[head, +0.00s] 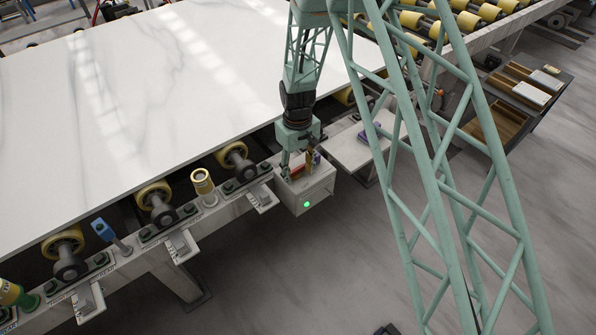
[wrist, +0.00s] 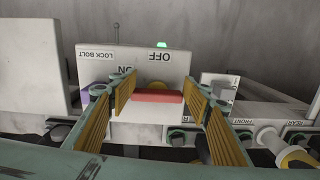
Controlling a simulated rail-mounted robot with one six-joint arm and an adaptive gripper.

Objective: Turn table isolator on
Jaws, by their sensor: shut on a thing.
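The table isolator is a pale box (head: 312,190) on the near side of the table frame in the head view, with a lit green light (head: 306,204). In the wrist view its panel (wrist: 185,66) shows upside-down OFF and ON labels, and the green light (wrist: 161,44) is at its far edge. My gripper (head: 299,167) is down at the box. In the wrist view my gripper (wrist: 158,88) has its yellow-padded fingers on either side of the red handle, shut on it.
A large white stone slab (head: 150,80) lies on rollers behind the isolator. Brackets and yellow rollers (head: 155,195) line the frame to the left. A small pale table (head: 358,148) stands to the right. The grey floor in front is mostly clear.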

